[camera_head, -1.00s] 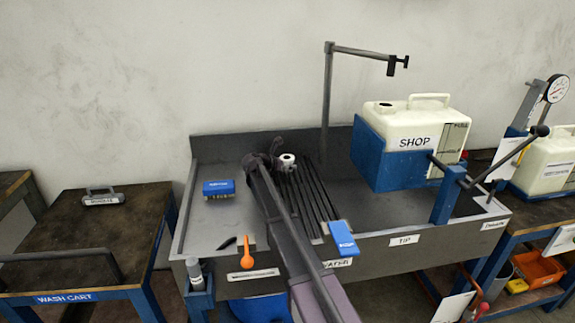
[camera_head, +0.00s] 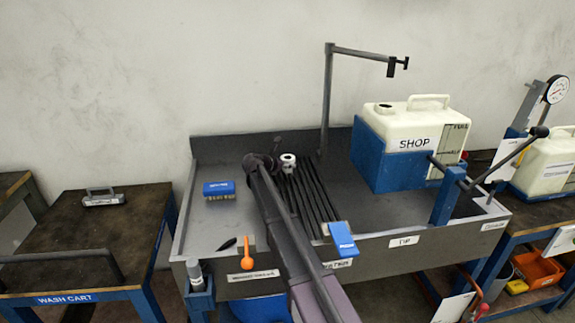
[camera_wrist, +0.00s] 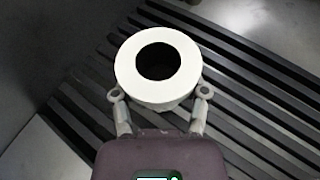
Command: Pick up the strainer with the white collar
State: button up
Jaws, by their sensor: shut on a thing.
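The strainer with the white collar (camera_wrist: 126,76) shows in the wrist view as a white ring around a dark round opening. My gripper (camera_wrist: 159,98) is shut on it, with one finger on each side just below the collar. In the head view the white collar (camera_head: 288,158) shows small beyond my gripper (camera_head: 272,163), above the dark slatted rack (camera_head: 318,200). The strainer's lower part is hidden under its collar in the wrist view. I cannot tell how far it is above the slats.
A blue block with bristles (camera_head: 219,189) lies left of my arm in the basin. An orange spoon-like tool (camera_head: 248,252) is at the front edge. A white SHOP tank (camera_head: 412,120) in a blue holder stands right. A thin post with an arm (camera_head: 327,100) rises behind.

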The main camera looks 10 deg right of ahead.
aim_at(290, 156)
jog(key=shift+r+p, duration=1.5)
jog(key=shift+r, duration=0.15)
jog(key=s, duration=0.5)
jog(key=s+r+p, duration=0.1)
jog(key=s, duration=1)
jog(key=shift+a+r, duration=0.2)
jog(key=shift+r, duration=0.05)
jog(key=shift+p, duration=0.3)
